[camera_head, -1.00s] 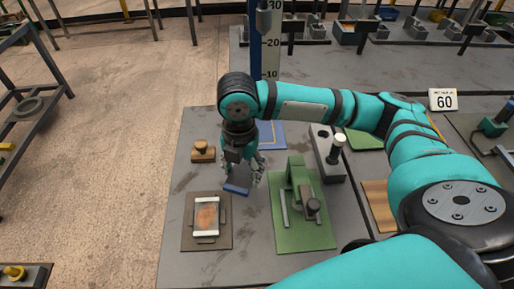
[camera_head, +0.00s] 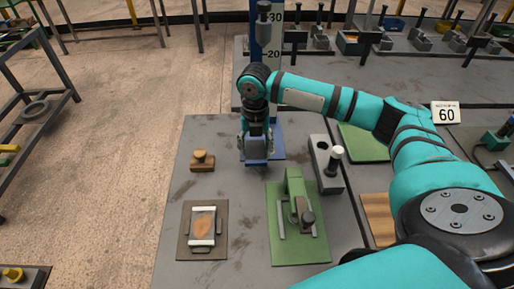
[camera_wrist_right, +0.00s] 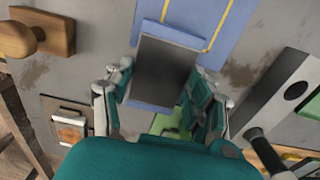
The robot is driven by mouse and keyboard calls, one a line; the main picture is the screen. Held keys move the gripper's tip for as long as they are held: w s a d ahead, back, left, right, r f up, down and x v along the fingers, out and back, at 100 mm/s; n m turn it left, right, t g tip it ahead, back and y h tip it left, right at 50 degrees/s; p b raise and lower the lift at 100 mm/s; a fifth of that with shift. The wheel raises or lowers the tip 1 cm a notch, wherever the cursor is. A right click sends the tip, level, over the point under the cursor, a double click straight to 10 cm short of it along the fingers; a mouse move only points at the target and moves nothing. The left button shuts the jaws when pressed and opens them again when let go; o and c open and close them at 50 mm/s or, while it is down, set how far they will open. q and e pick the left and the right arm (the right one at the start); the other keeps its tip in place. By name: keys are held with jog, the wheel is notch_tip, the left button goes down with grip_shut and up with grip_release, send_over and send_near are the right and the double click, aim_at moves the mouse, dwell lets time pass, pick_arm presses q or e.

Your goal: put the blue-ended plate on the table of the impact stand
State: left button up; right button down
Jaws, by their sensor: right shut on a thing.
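The blue-ended plate (camera_wrist_right: 162,72) is dark grey with a blue strip at each end. It also shows in the head view (camera_head: 256,153), hanging under the right arm. My right gripper (camera_head: 256,143) is shut on it, with fingers on both sides in the wrist view (camera_wrist_right: 163,82). The impact stand (camera_head: 266,42) is a blue column with a number scale. Its blue table (camera_head: 279,151) is partly hidden behind the gripper; a yellow line on it shows in the wrist view (camera_wrist_right: 208,18). The plate overlaps the table's near edge in view; I cannot tell whether they touch. My left gripper is out of view.
A green press fixture (camera_head: 297,225), a brown board with a framed sample (camera_head: 202,230), and a wooden knobbed block (camera_head: 202,161) stand on the grey workbench (camera_head: 171,215). A grey block with a white-topped post (camera_head: 327,163) stands right of the impact stand.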

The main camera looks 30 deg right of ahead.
aim_at(257, 145)
jog(key=shift+w+d+f, duration=0.1)
jog(key=shift+w+d, duration=0.65)
jog(key=shift+w, duration=0.05)
jog(key=shift+f+p, duration=0.45)
jog(key=shift+f, duration=1.25)
jog(key=shift+f, duration=0.1)
jog(key=shift+c, duration=2.2)
grip_release()
jog(key=shift+s, duration=0.15)
notch_tip(257, 145, up, 12)
jog(key=shift+r+b, duration=0.1)
jog(key=shift+b, duration=0.6)
jog(key=shift+a, duration=0.1)
